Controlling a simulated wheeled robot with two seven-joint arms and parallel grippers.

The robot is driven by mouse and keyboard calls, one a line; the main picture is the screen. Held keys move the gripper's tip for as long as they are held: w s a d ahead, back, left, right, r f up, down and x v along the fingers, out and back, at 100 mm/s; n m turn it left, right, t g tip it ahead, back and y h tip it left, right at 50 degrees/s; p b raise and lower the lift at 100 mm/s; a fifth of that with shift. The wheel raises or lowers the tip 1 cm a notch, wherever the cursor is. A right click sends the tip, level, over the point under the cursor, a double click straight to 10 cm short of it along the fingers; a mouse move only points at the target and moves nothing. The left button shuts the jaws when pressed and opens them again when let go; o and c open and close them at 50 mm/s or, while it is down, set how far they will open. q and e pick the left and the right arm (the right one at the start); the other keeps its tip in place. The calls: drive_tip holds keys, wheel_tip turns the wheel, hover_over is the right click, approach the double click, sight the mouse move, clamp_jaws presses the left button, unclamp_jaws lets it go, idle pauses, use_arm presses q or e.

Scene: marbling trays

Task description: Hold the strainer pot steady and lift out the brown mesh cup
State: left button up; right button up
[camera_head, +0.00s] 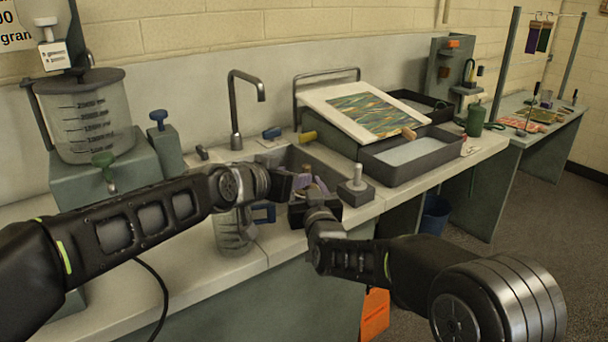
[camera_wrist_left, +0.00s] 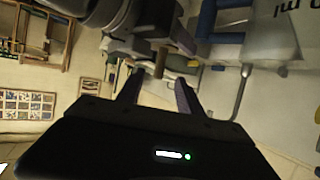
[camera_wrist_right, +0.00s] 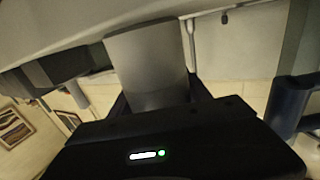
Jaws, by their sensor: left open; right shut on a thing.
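My left gripper (camera_head: 302,182) is open above the counter beside the sink. In the left wrist view its two fingers (camera_wrist_left: 158,92) stand apart, with a small brown upright piece (camera_wrist_left: 160,62), perhaps part of the mesh cup, in line between them and not clearly touched. My right gripper (camera_head: 316,194) is close by and lower. In the right wrist view it is shut on a plain grey body (camera_wrist_right: 148,65), which looks like the strainer pot. In the head view the grippers hide most of the pot and cup.
A clear jug with a blue handle (camera_head: 232,232) stands left of the grippers. A grey block with a pale knob (camera_head: 356,192) is just to the right. The tap (camera_head: 236,110) rises behind. A tray (camera_head: 410,160) with a slanted marbled board (camera_head: 366,112) lies further right.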

use_arm(q)
drive_tip(key=x, duration=0.8)
drive_tip(key=shift+f, duration=0.1)
clamp_jaws()
idle(0.7)
idle(1.2)
